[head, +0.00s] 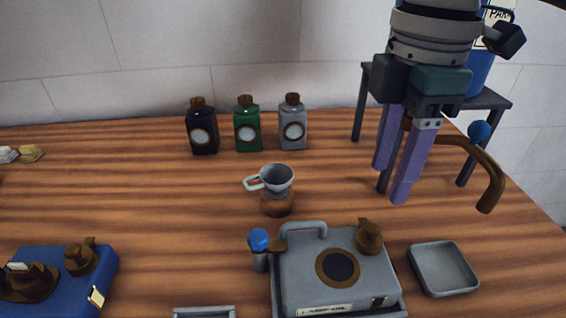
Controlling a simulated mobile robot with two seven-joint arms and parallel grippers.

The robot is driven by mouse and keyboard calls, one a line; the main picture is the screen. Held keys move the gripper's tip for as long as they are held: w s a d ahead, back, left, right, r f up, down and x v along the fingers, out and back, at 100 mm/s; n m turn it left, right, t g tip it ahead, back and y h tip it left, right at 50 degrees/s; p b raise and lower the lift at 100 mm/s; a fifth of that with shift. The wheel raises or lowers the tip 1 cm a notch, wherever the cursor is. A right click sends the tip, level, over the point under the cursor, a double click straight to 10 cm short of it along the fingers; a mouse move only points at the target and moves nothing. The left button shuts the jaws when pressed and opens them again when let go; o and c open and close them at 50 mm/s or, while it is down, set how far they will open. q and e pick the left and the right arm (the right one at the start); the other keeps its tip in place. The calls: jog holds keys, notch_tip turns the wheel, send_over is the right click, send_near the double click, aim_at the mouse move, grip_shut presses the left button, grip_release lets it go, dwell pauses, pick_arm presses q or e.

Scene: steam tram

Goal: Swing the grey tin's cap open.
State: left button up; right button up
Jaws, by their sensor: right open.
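The grey tin (310,280) stands at the front of the wooden table, right of centre, with a grey handle on top, a round brown-ringed dark disc and a partly readable label. Its brown cap (369,238) sits at the tin's far right corner and looks shut. My right gripper (392,183) hangs above the table beyond the cap, pointing down. Its two purple fingers are apart, nothing is between them, and it does not touch the tin. My left gripper is out of view.
A blue-knobbed post (259,250) stands at the tin's left, with a grey funnel (275,180) behind. An empty grey tray (443,268) lies to the right. A blue tin (65,262) is front left. Several bottles (247,130) stand at the back. A brown curved handle (490,185) is near the gripper.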

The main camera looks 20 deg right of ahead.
aim_at(374, 228)
notch_tip(374, 228, down, 10)
jog(key=shift+d+r+b, duration=0.1)
jog(key=shift+d+b, duration=0.05)
jog(key=shift+b, duration=0.25)
grip_shut()
dwell(0.4)
